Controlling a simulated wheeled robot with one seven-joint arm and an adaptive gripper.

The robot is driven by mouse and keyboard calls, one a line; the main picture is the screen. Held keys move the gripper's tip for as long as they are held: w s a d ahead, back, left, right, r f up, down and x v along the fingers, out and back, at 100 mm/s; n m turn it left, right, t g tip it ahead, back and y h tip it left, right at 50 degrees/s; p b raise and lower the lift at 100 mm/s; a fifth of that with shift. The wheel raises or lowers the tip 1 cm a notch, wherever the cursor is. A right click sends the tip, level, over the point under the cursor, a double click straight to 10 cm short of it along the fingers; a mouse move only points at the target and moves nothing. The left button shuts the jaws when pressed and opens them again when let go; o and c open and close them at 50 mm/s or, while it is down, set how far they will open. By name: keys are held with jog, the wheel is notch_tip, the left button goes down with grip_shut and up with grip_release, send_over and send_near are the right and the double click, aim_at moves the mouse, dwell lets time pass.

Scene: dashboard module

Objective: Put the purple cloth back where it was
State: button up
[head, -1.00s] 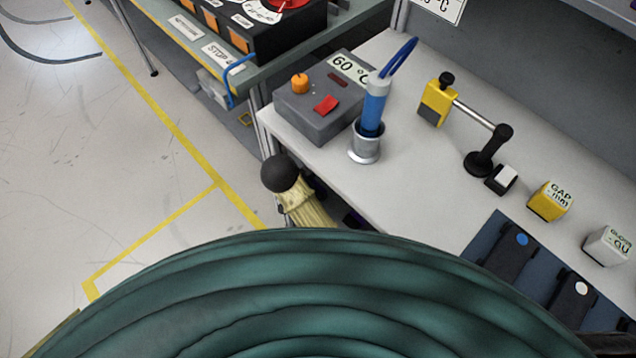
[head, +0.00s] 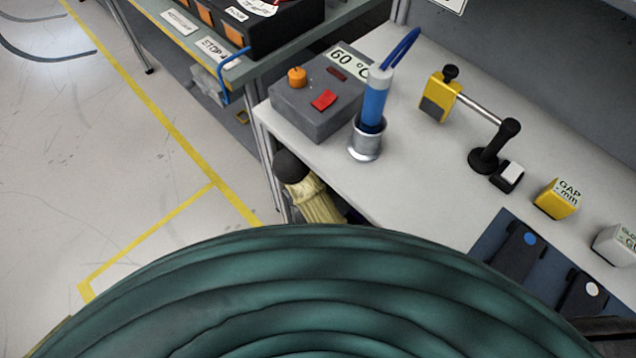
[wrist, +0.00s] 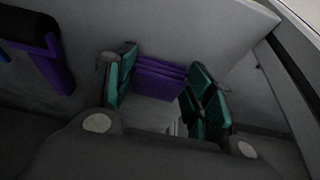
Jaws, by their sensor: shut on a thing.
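The purple cloth (wrist: 160,78) shows in the wrist view as a folded, layered stack between the teal-padded fingers of my gripper (wrist: 163,92). My gripper is shut on it. Pale grey surfaces lie around and behind the cloth. I cannot tell whether the cloth touches any of them.
A grey heater box (head: 318,100), a blue tool in a metal cup (head: 366,142), a yellow-and-black stand (head: 439,97) and a yellow gap block (head: 558,199) stand on the bench (head: 415,185). A dark-and-purple object (wrist: 52,70) is at left in the wrist view. Floor is clear at left.

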jog(key=shift+f, duration=0.1)
jog(key=o, duration=1.1)
jog(key=shift+a+b, duration=0.1)
jog(key=shift+b, duration=0.9)
jog(key=shift+r+p, duration=0.6)
jog(key=shift+r, duration=0.1)
jog(key=shift+s+a+r, duration=0.15)
jog(key=shift+s+a, duration=0.1)
jog(key=s+a+p, duration=0.2)
jog(key=s+a, duration=0.6)
jog(key=shift+s+a, duration=0.1)
jog(key=shift+s, duration=0.05)
